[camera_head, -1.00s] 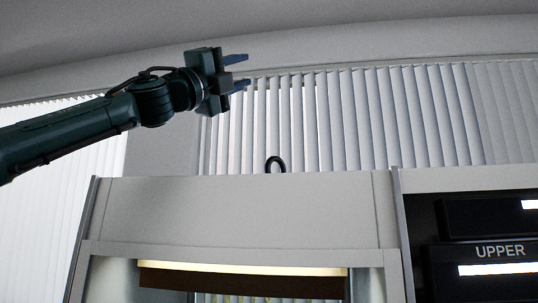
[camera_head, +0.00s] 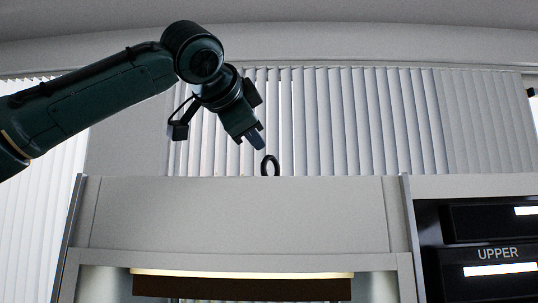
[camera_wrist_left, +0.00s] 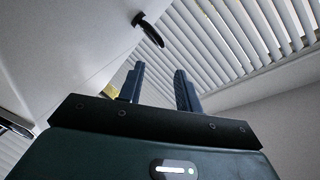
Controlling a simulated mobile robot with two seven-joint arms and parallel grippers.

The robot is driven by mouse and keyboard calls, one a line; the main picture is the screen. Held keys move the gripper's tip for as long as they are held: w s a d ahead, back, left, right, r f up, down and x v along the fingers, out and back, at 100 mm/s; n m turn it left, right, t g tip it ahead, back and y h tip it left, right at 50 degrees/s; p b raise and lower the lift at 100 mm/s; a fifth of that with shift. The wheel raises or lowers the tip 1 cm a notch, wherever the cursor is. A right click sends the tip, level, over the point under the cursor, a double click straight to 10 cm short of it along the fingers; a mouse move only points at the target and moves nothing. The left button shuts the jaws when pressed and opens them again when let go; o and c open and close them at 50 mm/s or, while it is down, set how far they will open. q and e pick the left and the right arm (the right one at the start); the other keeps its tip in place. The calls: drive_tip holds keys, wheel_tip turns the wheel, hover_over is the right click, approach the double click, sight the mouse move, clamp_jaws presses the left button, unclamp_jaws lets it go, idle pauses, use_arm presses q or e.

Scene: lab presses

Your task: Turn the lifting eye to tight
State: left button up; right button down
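The lifting eye (camera_head: 270,165) is a dark ring standing on top of the light grey press frame (camera_head: 235,213). In the left wrist view the lifting eye (camera_wrist_left: 149,30) shows beyond the fingertips, apart from them. My left gripper (camera_head: 258,140) points down and to the right, just above and left of the eye in the head view. In the left wrist view my left gripper (camera_wrist_left: 160,82) has its two fingers apart with nothing between them. The foot of the eye is hidden in the head view by the press's top edge. My right gripper is not in view.
A dark panel with the label UPPER (camera_head: 497,253) and lit displays stands at the right of the press. Vertical blinds (camera_head: 400,120) hang behind. The space above the press top to the right of the eye is clear.

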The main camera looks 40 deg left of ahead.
sight(269, 156)
use_arm(q)
drive_tip(key=p+x, duration=0.1)
drive_tip(key=x, duration=1)
drive_tip(key=shift+w+a+p, duration=0.2)
drive_tip(key=shift+w+p, duration=0.1)
drive_tip(key=shift+p, duration=0.1)
drive_tip(key=shift+s+r, duration=0.1)
clamp_jaws()
